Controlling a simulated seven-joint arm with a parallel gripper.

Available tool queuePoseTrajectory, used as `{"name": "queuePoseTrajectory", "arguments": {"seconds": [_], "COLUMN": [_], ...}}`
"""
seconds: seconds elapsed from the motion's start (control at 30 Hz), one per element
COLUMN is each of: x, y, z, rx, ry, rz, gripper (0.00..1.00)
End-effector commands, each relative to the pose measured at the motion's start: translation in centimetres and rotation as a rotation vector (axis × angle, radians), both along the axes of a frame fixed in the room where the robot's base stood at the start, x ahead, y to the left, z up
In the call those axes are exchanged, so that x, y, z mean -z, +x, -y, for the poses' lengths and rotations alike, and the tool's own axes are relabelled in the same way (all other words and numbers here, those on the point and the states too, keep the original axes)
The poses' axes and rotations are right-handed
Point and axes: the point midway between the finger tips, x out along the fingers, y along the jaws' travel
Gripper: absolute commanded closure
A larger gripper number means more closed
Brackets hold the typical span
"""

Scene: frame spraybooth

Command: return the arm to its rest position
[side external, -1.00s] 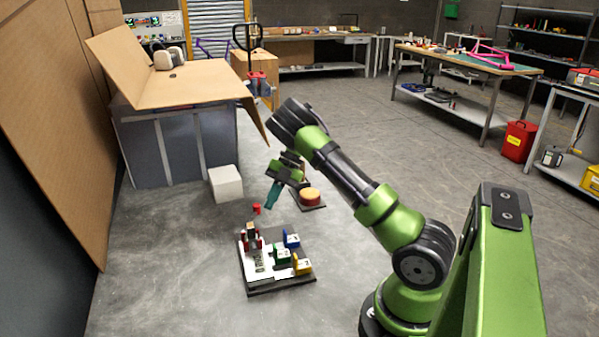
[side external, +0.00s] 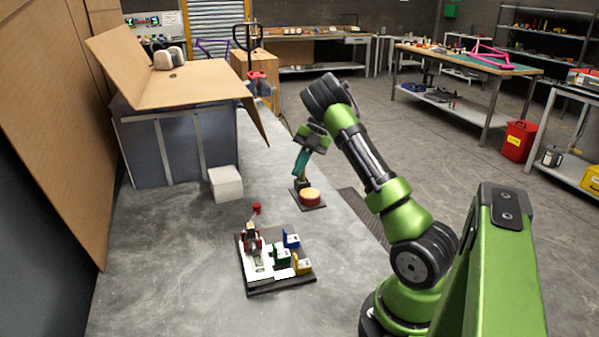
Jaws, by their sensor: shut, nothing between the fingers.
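My gripper (side external: 300,176) hangs from the raised green and dark grey arm near the middle of the side external view. Its teal fingers point down and are shut with nothing between them. In the picture its tips lie just above a dark plate (side external: 318,205) that carries a round orange-tan pad (side external: 310,195). Whether the tips touch anything there is too small to tell. The gripper is apart from the fixture board (side external: 262,290), which lies to the lower left in the picture.
A white cube (side external: 226,184) stands left of my gripper. Grey surface in front is clear.

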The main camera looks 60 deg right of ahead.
Motion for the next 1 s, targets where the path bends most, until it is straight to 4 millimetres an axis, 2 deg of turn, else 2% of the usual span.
{"name": "queuePoseTrajectory", "arguments": {"seconds": [0.13, 0.23, 0.37, 0.47, 0.57, 0.67, 0.8, 1.0], "x": [0.0, 0.3, 2.2, 2.5, 1.8, 0.5, -1.7, -5.0], "y": [0.0, -0.2, -2.1, -3.3, -3.9, -4.2, -4.5, -5.6], "z": [0.0, 0.3, 0.8, -0.3, -2.5, -5.8, -10.9, -18.1], "rx": [-0.012, -0.097, -0.341, -0.617, -0.942, -1.319, -1.850, -2.577], "ry": [-0.003, -0.045, -0.139, -0.214, -0.290, -0.378, -0.505, -0.704], "rz": [0.008, 0.052, 0.137, 0.274, 0.450, 0.660, 0.934, 1.221], "gripper": [1.00, 1.00, 1.00, 1.00, 1.00, 1.00, 1.00, 1.00]}}
